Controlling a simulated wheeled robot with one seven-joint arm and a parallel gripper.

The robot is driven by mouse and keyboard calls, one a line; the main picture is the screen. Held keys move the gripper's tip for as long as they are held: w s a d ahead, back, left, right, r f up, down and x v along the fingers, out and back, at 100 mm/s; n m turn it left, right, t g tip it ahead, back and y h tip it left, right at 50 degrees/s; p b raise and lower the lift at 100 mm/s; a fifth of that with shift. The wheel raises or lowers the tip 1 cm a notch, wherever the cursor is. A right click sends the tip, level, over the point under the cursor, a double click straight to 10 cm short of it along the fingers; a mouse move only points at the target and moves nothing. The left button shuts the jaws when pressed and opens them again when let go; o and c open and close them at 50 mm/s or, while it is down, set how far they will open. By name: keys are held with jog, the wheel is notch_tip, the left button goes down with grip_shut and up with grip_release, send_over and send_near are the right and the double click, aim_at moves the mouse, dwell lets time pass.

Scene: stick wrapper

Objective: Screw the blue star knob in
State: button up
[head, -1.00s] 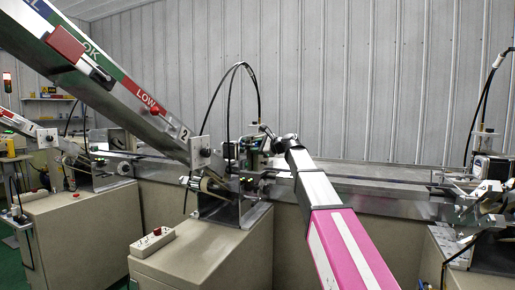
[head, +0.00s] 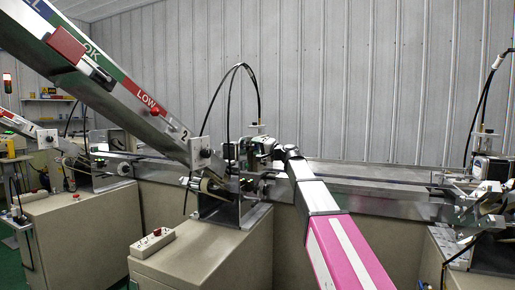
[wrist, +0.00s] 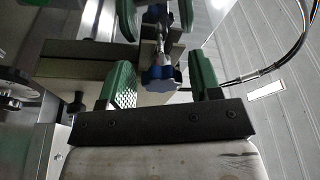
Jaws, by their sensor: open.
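The blue star knob (wrist: 160,78) shows in the wrist view, just above the middle, in the space between the green fingers of my gripper (wrist: 158,84). The fingers stand apart on either side of it, and I see no finger touching it. A metal rod or bracket runs up from the knob. In the head view my gripper (head: 262,150) is at the machine's middle station; its fingers and the knob are too small or hidden there to make out.
A black cable loop (head: 236,90) rises behind the station, and a cable also curves at the right of the wrist view (wrist: 290,50). A slanted chute (head: 120,85) comes down from the left. A switch box (head: 152,242) sits on the beige cabinet (head: 215,262).

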jog(key=n, duration=0.2)
jog(key=n+y, duration=0.1)
jog(key=n, duration=0.1)
jog(key=w+n, duration=0.1)
jog(key=n, duration=0.1)
jog(key=shift+d+r, duration=0.1)
jog(key=shift+r, duration=0.25)
jog(key=n+g+y, duration=0.1)
jog(key=n, duration=0.2)
jog(key=n+g+y, duration=0.1)
jog(key=n, duration=0.2)
jog(key=shift+w+d+r+n, duration=0.1)
jog(key=shift+w+r+n, duration=0.05)
jog(key=shift+n, duration=0.15)
jog(key=shift+c, duration=0.2)
jog(key=shift+o, duration=0.2)
jog(key=shift+s+f, duration=0.2)
